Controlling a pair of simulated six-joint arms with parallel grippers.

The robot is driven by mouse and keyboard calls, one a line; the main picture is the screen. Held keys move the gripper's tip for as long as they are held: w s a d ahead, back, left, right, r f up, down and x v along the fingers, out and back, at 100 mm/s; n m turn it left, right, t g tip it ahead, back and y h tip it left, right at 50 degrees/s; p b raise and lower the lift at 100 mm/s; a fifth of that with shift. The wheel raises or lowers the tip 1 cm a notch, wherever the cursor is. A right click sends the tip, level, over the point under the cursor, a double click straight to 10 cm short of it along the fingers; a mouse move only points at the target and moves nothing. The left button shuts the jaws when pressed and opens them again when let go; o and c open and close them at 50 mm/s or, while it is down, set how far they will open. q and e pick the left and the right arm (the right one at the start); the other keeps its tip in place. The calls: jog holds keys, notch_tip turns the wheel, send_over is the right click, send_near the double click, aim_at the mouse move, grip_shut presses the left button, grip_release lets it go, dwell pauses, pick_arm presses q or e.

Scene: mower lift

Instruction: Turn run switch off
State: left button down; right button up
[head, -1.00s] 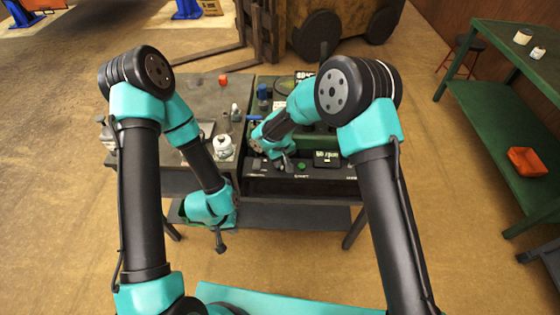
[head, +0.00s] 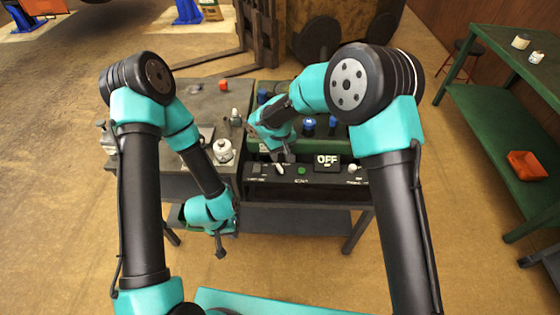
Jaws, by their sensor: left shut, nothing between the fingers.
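The dark control panel (head: 322,180) runs along the front of the bench. Its black display (head: 326,160) reads OFF. A small pale switch lever (head: 280,168) stands on the panel left of a green button (head: 302,170); I take it to be the run switch, as its label is too small to read. My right gripper (head: 289,155) is just behind and above the lever, pointing down; I cannot tell whether they touch or how its fingers stand. My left gripper (head: 220,249) is shut and empty, hanging in front of the bench edge, away from the panel.
A white bottle (head: 222,151) and a red item (head: 223,86) stand on the left bench top (head: 190,105). Blue-capped parts (head: 309,126) stand behind the panel. A green shelf (head: 505,130) with an orange tray (head: 527,165) is at right. The floor in front is clear.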

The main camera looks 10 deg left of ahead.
notch_tip(320, 180, up, 10)
dwell(0.4)
dwell(0.3)
